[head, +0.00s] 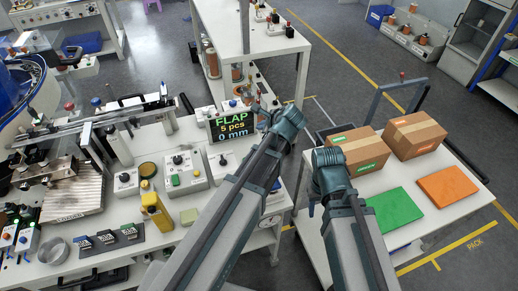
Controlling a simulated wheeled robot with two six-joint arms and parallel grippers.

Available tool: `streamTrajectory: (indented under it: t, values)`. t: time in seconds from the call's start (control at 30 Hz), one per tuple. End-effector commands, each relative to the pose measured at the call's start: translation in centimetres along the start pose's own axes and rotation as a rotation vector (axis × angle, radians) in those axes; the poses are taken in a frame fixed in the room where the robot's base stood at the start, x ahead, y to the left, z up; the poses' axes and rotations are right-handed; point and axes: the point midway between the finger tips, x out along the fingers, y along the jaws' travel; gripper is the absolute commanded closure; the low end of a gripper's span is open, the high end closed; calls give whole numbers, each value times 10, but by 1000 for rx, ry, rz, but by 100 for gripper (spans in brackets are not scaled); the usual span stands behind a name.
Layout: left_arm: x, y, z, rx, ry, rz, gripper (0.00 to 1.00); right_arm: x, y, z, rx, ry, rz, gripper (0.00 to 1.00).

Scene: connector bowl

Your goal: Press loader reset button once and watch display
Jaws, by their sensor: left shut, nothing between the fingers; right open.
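The display (231,124) stands on the white bench and reads "FLAP", "5 pcs" and "0 mm" in green, white and cyan. A machine labelled "LOADER" (72,205) sits at the left of the bench. I cannot tell which button is the loader reset. My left gripper (262,110) is shut and empty, just right of the display and apart from the buttons. My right gripper (325,168) is open beside the cardboard boxes; its fingertips are hard to make out.
Two cardboard boxes (415,134), a green mat (396,208) and an orange mat (447,187) lie on the right table. A yellow bottle (154,208), a metal bowl (53,251) and other switch boxes (125,182) crowd the left bench. A gap separates the tables.

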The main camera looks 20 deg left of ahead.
Motion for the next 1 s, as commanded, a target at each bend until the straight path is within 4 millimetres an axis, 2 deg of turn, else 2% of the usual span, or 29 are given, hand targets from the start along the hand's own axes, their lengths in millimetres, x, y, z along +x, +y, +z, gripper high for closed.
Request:
streamTrajectory:
  t: [0.6,0.73,1.0]
  values:
    - [54,39,-39,-1,0,0,100,77,-7,-4,0,0,0,50]
    - [58,42,-42,-1,0,0,100,82,-8,-5,0,0,0,50]
    - [57,42,-42,-1,0,0,100,81,-8,-5,0,0,0,50]
